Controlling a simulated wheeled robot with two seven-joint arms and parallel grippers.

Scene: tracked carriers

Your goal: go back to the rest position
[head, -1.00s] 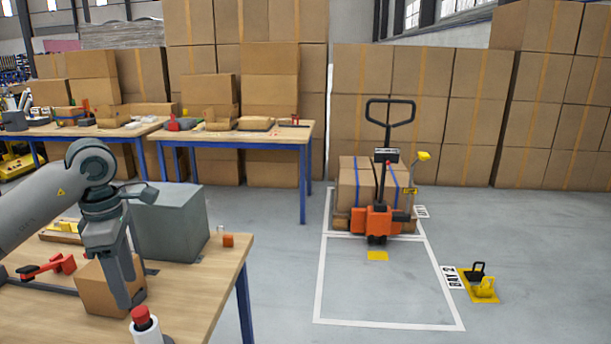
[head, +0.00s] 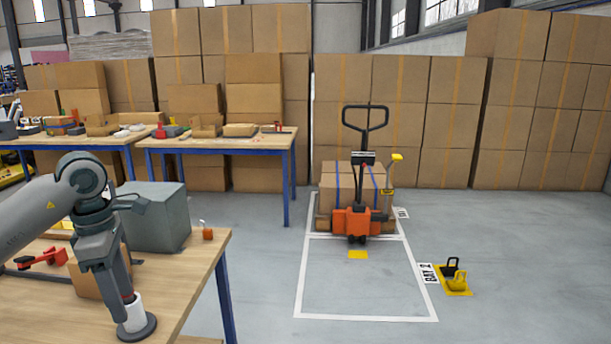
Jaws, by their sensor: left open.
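My left arm comes in from the left over the near wooden table (head: 190,300). Its gripper (head: 121,308) points down with open jaws, its fingertips at a white cylinder (head: 134,314) on a round dark base. The fingers partly cover the cylinder and its red top. I cannot tell whether they touch it. A cardboard box (head: 86,280) stands behind the fingers, partly hidden by them. My right gripper does not show.
A grey box (head: 155,218), a small orange item (head: 207,233) and a red tool (head: 42,258) are on the near table. An orange pallet truck (head: 357,221) with cartons stands in the white-lined bay.

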